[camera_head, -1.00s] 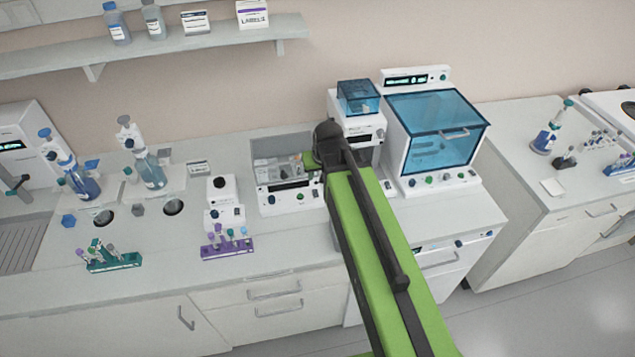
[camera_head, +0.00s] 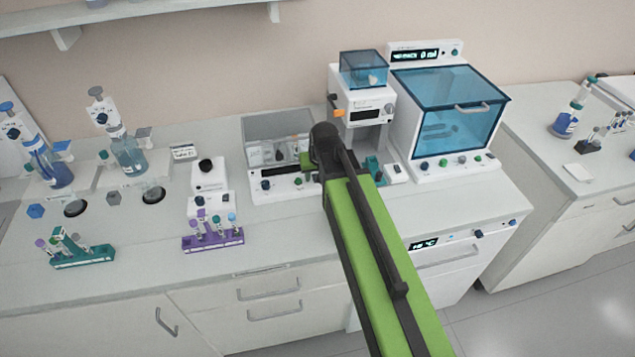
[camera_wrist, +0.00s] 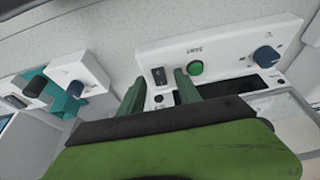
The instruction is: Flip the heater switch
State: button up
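A small black rocker switch (camera_wrist: 158,76) sits on a white front panel (camera_wrist: 225,45) in the wrist view, beside a green button marked Start. I cannot read a heater label on it. My gripper (camera_wrist: 160,80) has two green fingers standing apart, with the switch showing between their tips. Nothing is held, and I cannot tell whether a finger touches the panel. In the head view the white device (camera_head: 262,196) with a clear-walled top stands left of my arm's end. My arm hides its right end, and I cannot make out the switch there.
A dark blue knob (camera_wrist: 266,56) is at the panel's other end. A small white box with a knob (camera_head: 394,173) and a teal object (camera_head: 372,166) stand close right. A blue-lidded machine (camera_head: 448,120) is behind. A purple tube rack (camera_head: 213,241) stands left; the counter front is clear.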

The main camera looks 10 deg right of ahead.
jog(key=shift+w+f, duration=0.1)
grip_shut()
dwell(0.3)
jog(key=shift+w+r+g+p, duration=0.25)
jog(key=shift+w+g+p, duration=0.2)
jog(key=shift+g+p, duration=0.35)
jog(key=shift+w+f+g+p, duration=0.1)
jog(key=shift+w+g+p, duration=0.15)
jog(key=shift+g, duration=0.35)
jog(key=shift+s+g, duration=0.15)
jog(key=shift+g, duration=0.25)
jog(key=shift+s, duration=0.1)
